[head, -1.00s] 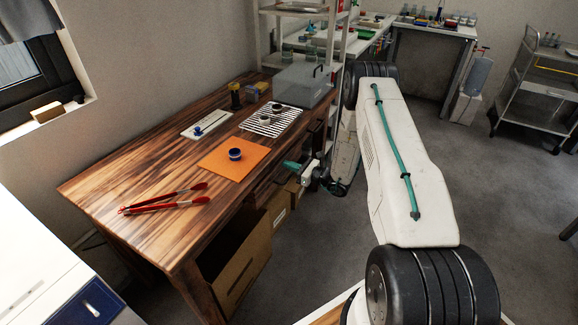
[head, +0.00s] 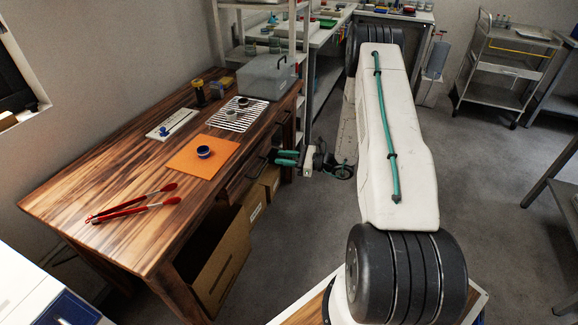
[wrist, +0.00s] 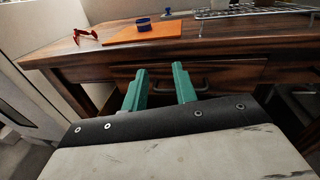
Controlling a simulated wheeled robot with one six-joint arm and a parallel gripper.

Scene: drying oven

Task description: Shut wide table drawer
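The wooden table (head: 110,190) stands at the left in the head view. Its wide drawer (wrist: 225,72) has a dark wooden front and a dark bar handle (wrist: 200,87) under the tabletop in the wrist view. The drawer front (head: 236,188) also shows at the table's right side in the head view. How far it stands out is hard to tell. My gripper (wrist: 159,85) has two teal fingers spread apart, with nothing between them. It points at the drawer front, and the right finger partly covers the handle. In the head view my gripper (head: 285,157) is beside the table edge.
An orange mat (head: 195,160) with a blue cup (head: 203,151), red tongs (head: 135,203), a wire rack (head: 238,119) and a grey box (head: 266,76) are on the tabletop. Cardboard boxes (head: 222,262) stand beneath.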

